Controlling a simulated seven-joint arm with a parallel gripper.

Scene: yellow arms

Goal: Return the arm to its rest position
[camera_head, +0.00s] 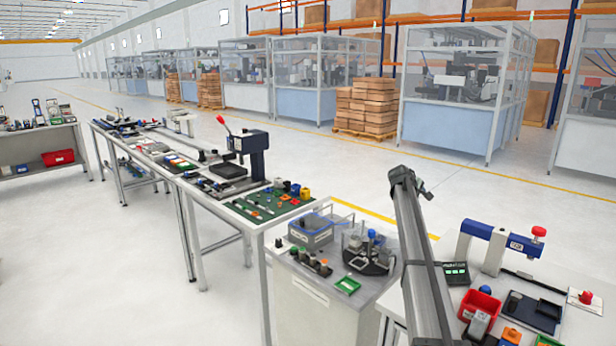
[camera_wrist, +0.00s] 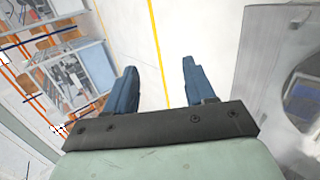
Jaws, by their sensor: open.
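My gripper (camera_wrist: 160,88) shows in the wrist view with its two blue fingers spread apart. It is open, and nothing is between the fingers. Behind the fingers the wrist view shows pale floor with a yellow line, tilted in the picture. My gripper does not show in the head view. A long grey bar (camera_head: 424,260) rises in the right half of the head view, over the area between two worktables; I cannot tell whether it is part of my arm.
The right worktable (camera_head: 588,325) bears a blue and white press (camera_head: 500,245), a red bin (camera_head: 480,305) and a dark tray (camera_head: 530,310). A grey cabinet (camera_head: 315,300) and a long bench with tools stand left of it. Stacked boxes (camera_head: 367,107) and glazed machine cells (camera_head: 460,85) stand farther back. Open floor lies between.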

